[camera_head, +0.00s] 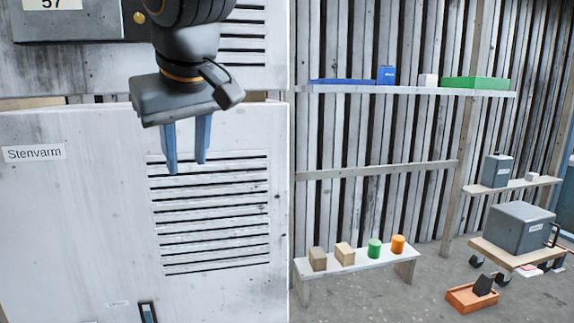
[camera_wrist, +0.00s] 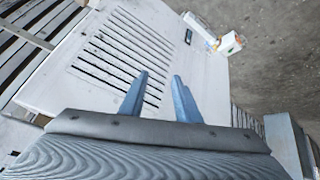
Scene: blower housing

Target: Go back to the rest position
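My gripper (camera_head: 187,147) hangs in front of the white blower housing (camera_head: 75,220) in the head view. Its two blue fingers are apart, with nothing between them. In the wrist view my gripper (camera_wrist: 160,95) also shows spread fingers over the housing's slotted vent (camera_wrist: 115,50). The housing has a label reading "Stenvarm" (camera_head: 34,153) and a dark handle or latch (camera_head: 148,312) low on its front. I cannot tell how far the fingertips are from the panel.
A low white bench (camera_head: 355,264) holds wooden blocks, a green cylinder and an orange one. A wall shelf (camera_head: 410,90) holds blue, white and green items. A cart (camera_head: 500,255) carries a grey box. An orange tray (camera_head: 470,299) lies on the open floor.

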